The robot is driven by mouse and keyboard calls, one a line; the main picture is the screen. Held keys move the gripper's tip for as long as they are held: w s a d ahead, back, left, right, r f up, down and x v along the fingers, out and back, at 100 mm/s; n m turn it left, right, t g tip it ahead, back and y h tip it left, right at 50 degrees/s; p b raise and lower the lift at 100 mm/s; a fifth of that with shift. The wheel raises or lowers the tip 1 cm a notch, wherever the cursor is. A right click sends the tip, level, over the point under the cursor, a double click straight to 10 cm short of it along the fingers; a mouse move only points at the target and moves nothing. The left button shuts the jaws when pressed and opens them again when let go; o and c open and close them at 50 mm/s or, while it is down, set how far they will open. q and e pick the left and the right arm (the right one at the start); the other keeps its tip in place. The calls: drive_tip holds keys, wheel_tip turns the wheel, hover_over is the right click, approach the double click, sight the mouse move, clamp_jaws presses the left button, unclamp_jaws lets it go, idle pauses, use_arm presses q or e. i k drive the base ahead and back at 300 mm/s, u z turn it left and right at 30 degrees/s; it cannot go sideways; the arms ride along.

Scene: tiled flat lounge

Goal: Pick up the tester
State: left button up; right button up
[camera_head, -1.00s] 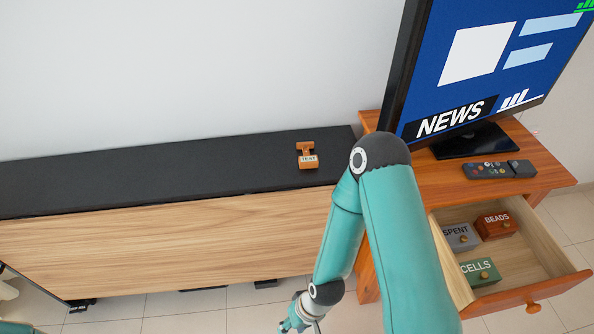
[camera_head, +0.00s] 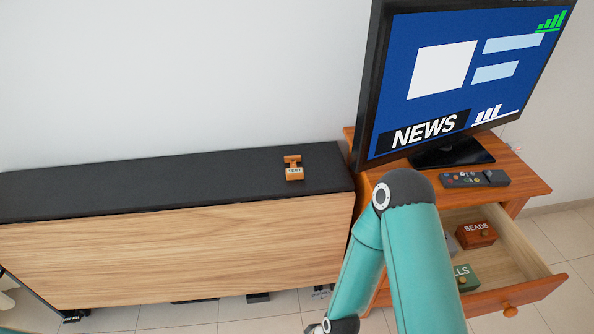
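The tester (camera_head: 294,172), a small orange-brown block with a white "TEST" label and a raised top part, sits on the black top of the long low cabinet (camera_head: 130,183), near its right end. My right arm comes in from the bottom right and bends downward in front of the cabinet. Its gripper is below the picture's bottom edge. My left gripper does not show either. Nothing touches the tester.
A television (camera_head: 462,90) showing NEWS stands on a wooden side table (camera_head: 520,185) at right, with a remote (camera_head: 474,179) in front. Its open drawer (camera_head: 520,245) holds a red BEADS box (camera_head: 476,235), a green CELLS box (camera_head: 466,279) and a mostly hidden grey box. The cabinet top left of the tester is clear.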

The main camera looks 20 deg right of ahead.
sight(293, 173)
drive_tip(key=i, duration=0.9)
drive_tip(key=u, duration=0.05)
